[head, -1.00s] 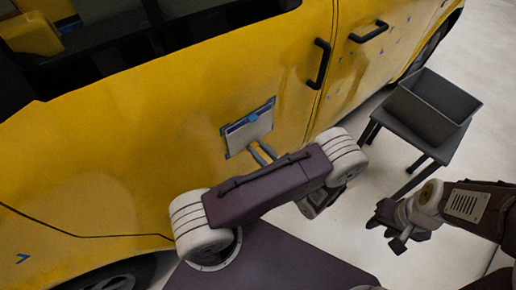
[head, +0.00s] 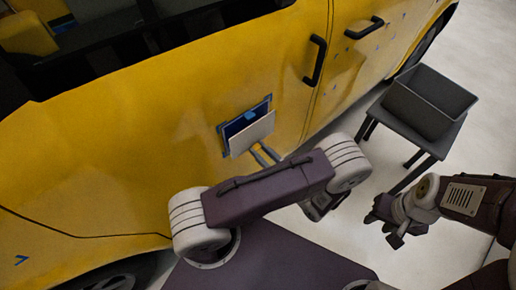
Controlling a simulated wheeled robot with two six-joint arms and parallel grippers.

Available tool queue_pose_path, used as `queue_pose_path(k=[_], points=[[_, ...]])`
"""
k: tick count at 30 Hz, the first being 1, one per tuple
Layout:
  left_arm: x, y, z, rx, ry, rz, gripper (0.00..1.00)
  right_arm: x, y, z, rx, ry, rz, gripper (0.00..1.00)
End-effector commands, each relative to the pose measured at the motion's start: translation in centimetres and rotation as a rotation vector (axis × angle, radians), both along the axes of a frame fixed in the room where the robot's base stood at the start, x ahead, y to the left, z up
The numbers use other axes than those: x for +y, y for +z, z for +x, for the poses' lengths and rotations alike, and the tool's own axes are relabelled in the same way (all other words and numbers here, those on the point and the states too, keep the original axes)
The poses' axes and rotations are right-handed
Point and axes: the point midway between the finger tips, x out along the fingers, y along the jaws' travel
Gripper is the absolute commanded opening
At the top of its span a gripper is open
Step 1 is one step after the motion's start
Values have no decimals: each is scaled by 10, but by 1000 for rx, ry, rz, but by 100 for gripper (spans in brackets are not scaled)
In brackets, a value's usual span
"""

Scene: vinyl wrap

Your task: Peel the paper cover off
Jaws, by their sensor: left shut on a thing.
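A white paper cover (head: 254,135) hangs partly off a dark blue vinyl patch (head: 238,122) on the yellow van door. A light blue tab (head: 250,115) shows on the patch. The paper's lower part stands away from the van; how much of its upper edge is still attached is unclear. My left gripper (head: 266,154) is at the paper's lower edge, shut on it, with its fingers partly hidden by my arm. My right gripper (head: 383,220) hangs low at the right, away from the van; its finger gap is too small to judge.
The yellow van (head: 150,130) fills the left and middle. Black door handles (head: 315,60) stick out to the right of the patch. A grey bin (head: 430,100) sits on a small dark table (head: 408,128) at the right. The pale floor around the table is open.

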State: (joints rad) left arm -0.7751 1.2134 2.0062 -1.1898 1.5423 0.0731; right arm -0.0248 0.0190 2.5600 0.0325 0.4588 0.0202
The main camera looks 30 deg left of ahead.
Motion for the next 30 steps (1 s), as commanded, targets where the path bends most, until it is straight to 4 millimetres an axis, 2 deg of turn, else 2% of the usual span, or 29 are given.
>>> queue_pose_path(k=[24,30], points=[[-47,0,-19,0,-1,-1,0,0,-2,0,0,0,0,36],[-52,0,-22,0,1,0,0,0,-2,0,0,0,0,36]])
